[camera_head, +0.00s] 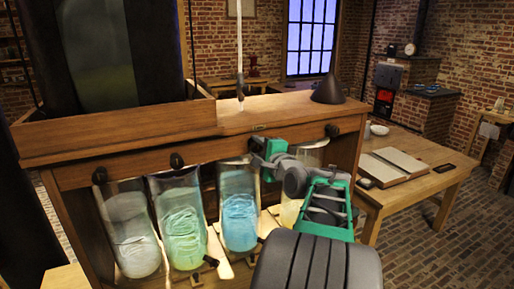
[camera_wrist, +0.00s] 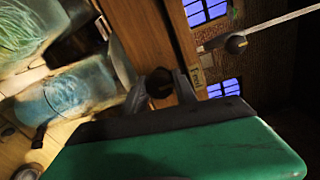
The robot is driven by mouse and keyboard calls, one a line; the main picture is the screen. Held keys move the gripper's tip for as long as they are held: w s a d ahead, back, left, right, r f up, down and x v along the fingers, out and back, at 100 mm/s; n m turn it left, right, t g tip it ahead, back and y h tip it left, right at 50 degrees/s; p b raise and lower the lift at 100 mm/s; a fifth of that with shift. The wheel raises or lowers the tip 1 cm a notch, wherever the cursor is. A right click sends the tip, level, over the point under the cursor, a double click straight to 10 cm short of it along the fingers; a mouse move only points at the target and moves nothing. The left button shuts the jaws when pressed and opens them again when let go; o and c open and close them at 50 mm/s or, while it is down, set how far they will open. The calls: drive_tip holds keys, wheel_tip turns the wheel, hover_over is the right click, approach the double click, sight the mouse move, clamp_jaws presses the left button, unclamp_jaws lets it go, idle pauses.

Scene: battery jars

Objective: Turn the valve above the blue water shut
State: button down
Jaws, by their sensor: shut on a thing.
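The valve above the blue water is a dark knob on the wooden front rail, seen between my fingers in the wrist view (camera_wrist: 160,83). In the head view my green and grey gripper (camera_head: 263,158) reaches it from the right and covers part of it. My gripper is shut on this valve; its dark fingers also show in the wrist view (camera_wrist: 162,88). The glass jar of blue water (camera_head: 240,215) stands below, left of my gripper; it also shows in the wrist view (camera_wrist: 72,97). How far the valve is turned cannot be told.
Similar dark valves (camera_head: 177,161) sit along the rail above jars of green (camera_head: 183,225), whitish (camera_head: 133,235) and yellowish water. A dark cone (camera_head: 329,90) stands on the wooden top. A table (camera_head: 440,180) with an open book (camera_head: 398,161) stands at the right.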

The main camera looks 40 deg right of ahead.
drive_tip(key=shift+f, duration=0.2)
drive_tip(key=c, duration=1)
unclamp_jaws()
drive_tip(key=shift+r, duration=0.1)
